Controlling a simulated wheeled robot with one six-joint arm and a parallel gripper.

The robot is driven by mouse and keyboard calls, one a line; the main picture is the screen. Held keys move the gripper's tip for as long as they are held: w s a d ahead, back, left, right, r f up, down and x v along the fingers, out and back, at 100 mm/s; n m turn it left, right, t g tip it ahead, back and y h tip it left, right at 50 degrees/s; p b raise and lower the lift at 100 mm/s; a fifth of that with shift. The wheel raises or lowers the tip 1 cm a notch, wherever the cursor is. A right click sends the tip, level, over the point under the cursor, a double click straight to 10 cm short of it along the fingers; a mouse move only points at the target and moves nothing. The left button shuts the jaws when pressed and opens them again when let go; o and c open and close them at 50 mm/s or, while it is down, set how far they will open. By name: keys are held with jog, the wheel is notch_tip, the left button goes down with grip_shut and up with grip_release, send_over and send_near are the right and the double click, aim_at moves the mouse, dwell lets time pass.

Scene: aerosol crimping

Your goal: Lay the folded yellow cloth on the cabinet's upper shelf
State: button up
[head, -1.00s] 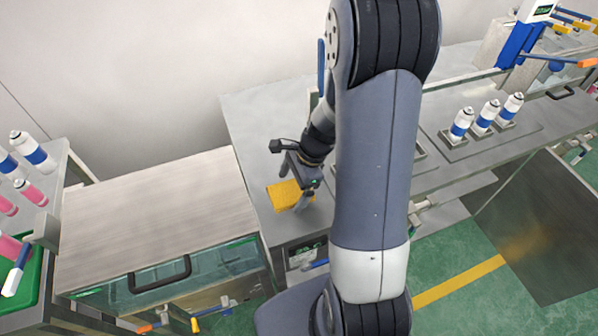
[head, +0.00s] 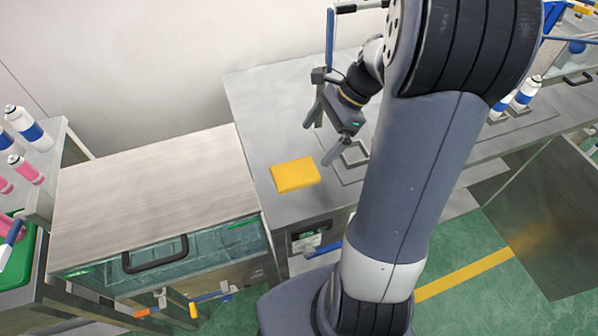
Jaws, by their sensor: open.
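The folded yellow cloth (head: 295,174) lies flat on the grey metal worktop (head: 262,118), near its left front corner. My gripper (head: 318,146) is open and empty. It is above the worktop, to the right of the cloth and a little behind it, apart from it. To the left stands a cabinet (head: 155,190) with a wood-grain top and a glass front with a black handle (head: 156,254). I cannot tell whether its front is open, and its inner shelves are not clear from here.
Spray cans with blue bands (head: 28,128) and pink cans stand on a rack at the far left. A green tray (head: 18,270) is below them. White cans (head: 524,93) stand on the worktop at right, partly behind my arm. The cabinet's top is bare.

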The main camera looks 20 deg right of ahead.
aim_at(291, 173)
jog(key=f+b, duration=0.1)
jog(key=a+f+y+b, duration=0.1)
jog(key=f, duration=0.1)
jog(key=f+y+b, duration=0.1)
jog(key=f+b, duration=0.1)
jog(key=shift+a, duration=0.35)
jog(key=shift+x, duration=3.1)
jog(key=shift+c, duration=0.2)
jog(key=c, duration=1.1)
